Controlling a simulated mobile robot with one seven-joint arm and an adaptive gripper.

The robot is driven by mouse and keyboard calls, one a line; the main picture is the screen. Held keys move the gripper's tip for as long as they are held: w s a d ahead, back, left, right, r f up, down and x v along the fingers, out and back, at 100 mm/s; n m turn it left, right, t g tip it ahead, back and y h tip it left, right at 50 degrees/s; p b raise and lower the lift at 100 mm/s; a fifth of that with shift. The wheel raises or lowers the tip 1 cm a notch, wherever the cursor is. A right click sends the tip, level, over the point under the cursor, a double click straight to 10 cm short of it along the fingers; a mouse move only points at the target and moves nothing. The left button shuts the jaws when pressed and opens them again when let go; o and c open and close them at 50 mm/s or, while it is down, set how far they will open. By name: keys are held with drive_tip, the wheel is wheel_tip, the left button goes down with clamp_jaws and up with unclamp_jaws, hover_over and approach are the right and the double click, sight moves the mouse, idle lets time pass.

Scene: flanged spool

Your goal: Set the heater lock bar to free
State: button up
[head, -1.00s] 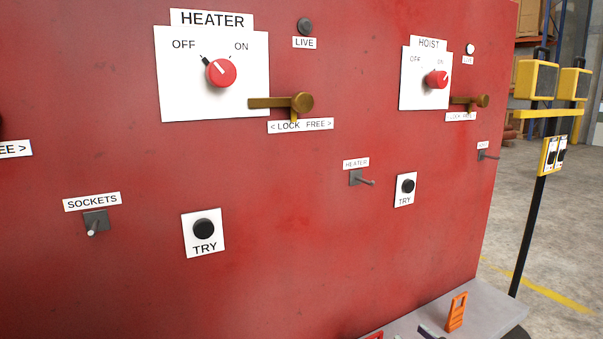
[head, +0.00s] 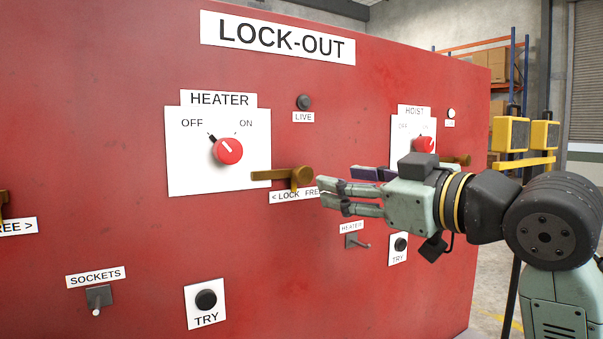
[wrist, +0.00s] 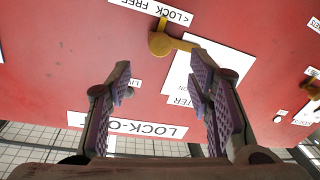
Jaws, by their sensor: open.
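The heater lock bar (head: 275,175) is a brass bar on the red panel. It lies level, its long end reaching left over the edge of the white HEATER plate, on the LOCK side. Its round pivot is at the right, and a short tab points down at the LOCK/FREE label (head: 290,195). In the wrist view, upside down, the bar (wrist: 180,43) and pivot show beyond the fingertips. The red heater knob (head: 227,151) points to OFF. My gripper (head: 322,194) is open and empty, just right of the pivot; it also shows in the wrist view (wrist: 162,75).
The heater LIVE lamp (head: 304,102) is dark. The HOIST knob (head: 424,146) and its brass bar (head: 458,159) are partly behind my gripper. A HEATER peg (head: 356,241), a SOCKETS peg (head: 98,299) and a TRY button (head: 206,300) stick out below.

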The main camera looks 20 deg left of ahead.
sight(307, 176)
drive_tip(key=p+x, duration=0.2)
drive_tip(key=x, duration=0.8)
drive_tip(key=shift+w+a, duration=0.1)
drive_tip(key=shift+a, duration=0.1)
clamp_jaws()
idle(0.5)
